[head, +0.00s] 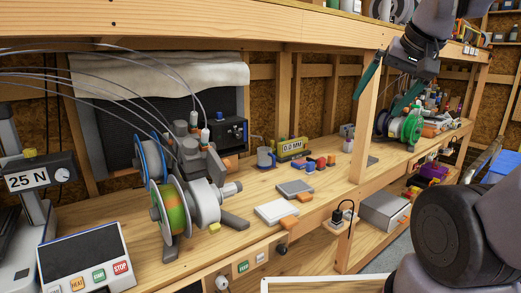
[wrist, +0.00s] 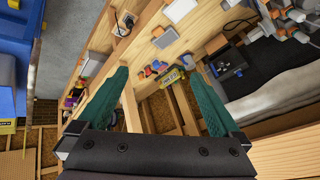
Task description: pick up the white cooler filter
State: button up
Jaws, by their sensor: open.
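A flat white square block (head: 277,211) with an orange tab at its right side lies on the wooden bench near the front edge; it looks like the white cooler filter. It also shows at the top of the wrist view (wrist: 180,10). A similar grey block (head: 295,188) with an orange tab lies just behind it, and shows in the wrist view (wrist: 165,37). My gripper (head: 375,106) has green fingers spread apart, with nothing between them. It hangs high above the bench, to the right of both blocks and well apart from them. Its fingers also show in the wrist view (wrist: 161,68).
A wooden post (head: 368,115) stands between the blocks and the right part of the bench. An upper shelf (head: 200,22) overhangs the back. A spool machine (head: 195,180) stands left of the blocks. Small coloured pieces (head: 320,163) and a yellow display (head: 292,148) sit behind them.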

aim_at(280, 211)
jog(key=j+z, duration=0.3)
jog(key=k+j+z, duration=0.25)
jog(key=j, duration=0.15)
jog(key=k+j+z, duration=0.1)
jog(key=j+z, duration=0.2)
jog(key=k+j+z, duration=0.15)
jog(key=j+z, duration=0.15)
jog(key=j, duration=0.1)
